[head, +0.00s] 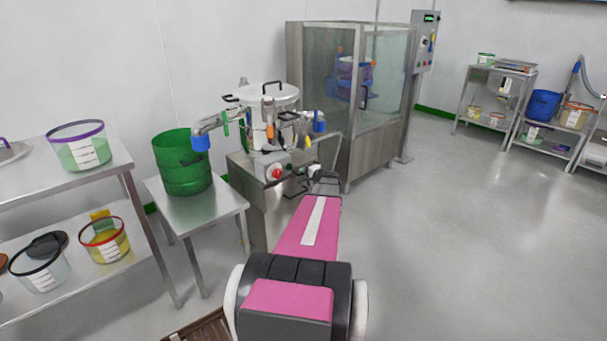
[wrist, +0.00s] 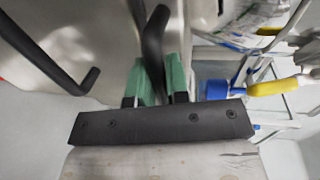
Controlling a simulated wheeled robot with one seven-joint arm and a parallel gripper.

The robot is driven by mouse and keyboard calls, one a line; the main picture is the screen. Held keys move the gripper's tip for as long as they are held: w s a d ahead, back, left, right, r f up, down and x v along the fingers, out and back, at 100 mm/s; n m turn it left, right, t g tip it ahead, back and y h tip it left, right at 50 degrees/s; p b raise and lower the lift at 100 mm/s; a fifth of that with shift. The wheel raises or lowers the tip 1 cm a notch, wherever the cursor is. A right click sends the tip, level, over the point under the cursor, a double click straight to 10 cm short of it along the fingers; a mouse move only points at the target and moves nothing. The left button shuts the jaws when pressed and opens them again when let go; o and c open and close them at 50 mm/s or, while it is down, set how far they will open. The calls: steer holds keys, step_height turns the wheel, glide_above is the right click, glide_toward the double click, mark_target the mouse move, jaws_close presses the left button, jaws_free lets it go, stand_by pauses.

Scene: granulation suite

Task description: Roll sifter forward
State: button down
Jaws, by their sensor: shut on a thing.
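The sifter (head: 268,115) stands at the centre of the head view, a steel drum with a lid and clamps on a boxy steel base (head: 245,170). A red button sits on its front box. My gripper (head: 322,178) is at the right side of the base, at the end of my pink arm. In the wrist view my gripper's green fingers (wrist: 164,82) are closed around a black bent bar, the handle (wrist: 154,40), beside the sifter's pale metal body. Its fingertips are small and partly hidden in the head view.
A green bucket (head: 182,165) stands on a small steel table (head: 222,200) left of the sifter. A glass-walled cabinet (head: 375,150) stands close behind it to the right. A shelf with tubs (head: 80,190) is at far left. Open grey floor (head: 470,230) lies to the right.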

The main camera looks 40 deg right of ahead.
steer(key=shift+s, duration=0.25)
steer(key=c, duration=1.1)
jaws_free()
steer(key=shift+s, duration=0.1)
steer(key=v, duration=1)
steer(key=shift+s, duration=0.35)
